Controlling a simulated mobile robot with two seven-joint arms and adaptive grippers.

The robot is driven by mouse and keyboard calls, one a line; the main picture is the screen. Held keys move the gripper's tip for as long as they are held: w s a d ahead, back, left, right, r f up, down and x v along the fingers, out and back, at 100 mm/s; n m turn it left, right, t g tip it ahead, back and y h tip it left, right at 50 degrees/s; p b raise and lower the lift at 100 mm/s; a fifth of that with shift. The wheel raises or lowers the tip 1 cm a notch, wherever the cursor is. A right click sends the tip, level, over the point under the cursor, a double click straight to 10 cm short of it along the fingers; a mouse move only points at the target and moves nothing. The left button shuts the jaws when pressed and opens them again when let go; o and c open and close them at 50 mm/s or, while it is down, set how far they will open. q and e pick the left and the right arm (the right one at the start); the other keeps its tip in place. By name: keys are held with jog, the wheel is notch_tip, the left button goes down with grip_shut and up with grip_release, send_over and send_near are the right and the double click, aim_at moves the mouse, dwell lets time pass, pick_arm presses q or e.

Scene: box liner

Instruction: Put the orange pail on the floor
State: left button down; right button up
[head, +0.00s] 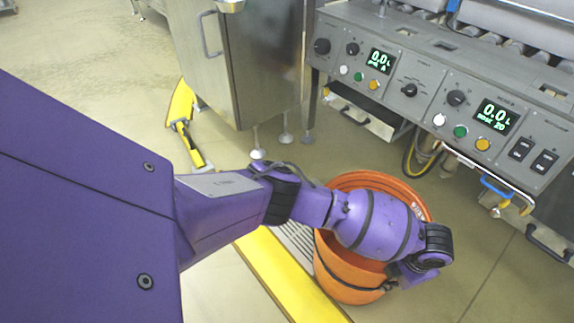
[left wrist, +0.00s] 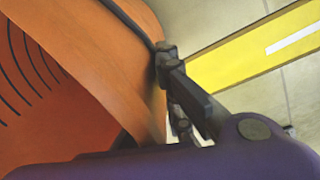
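The orange pail (head: 339,268) is in the lower middle of the head view, beside a yellow-edged strip. My left arm passes across its opening and hides part of it. A dark handle or band runs along its near side. My left gripper (head: 396,277) is at the pail's right rim. In the left wrist view the pail (left wrist: 85,55) fills the left side, and the dark fingers of the left gripper (left wrist: 180,95) are closed against its wall edge. I cannot tell whether the pail's base touches the floor. My right gripper is out of view.
A grey control panel (head: 420,88) with displays and buttons stands at the upper right, above the pail. A steel cabinet (head: 262,65) stands behind at the top. The yellow-edged strip (head: 285,275) lies on the floor. Bare floor (head: 480,235) is open right of the pail.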

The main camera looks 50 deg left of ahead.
pick_arm(q)
jog(key=shift+f, duration=0.25)
jog(key=shift+f, duration=0.15)
jog(key=c, duration=2)
grip_release()
jog(key=shift+s, duration=0.1)
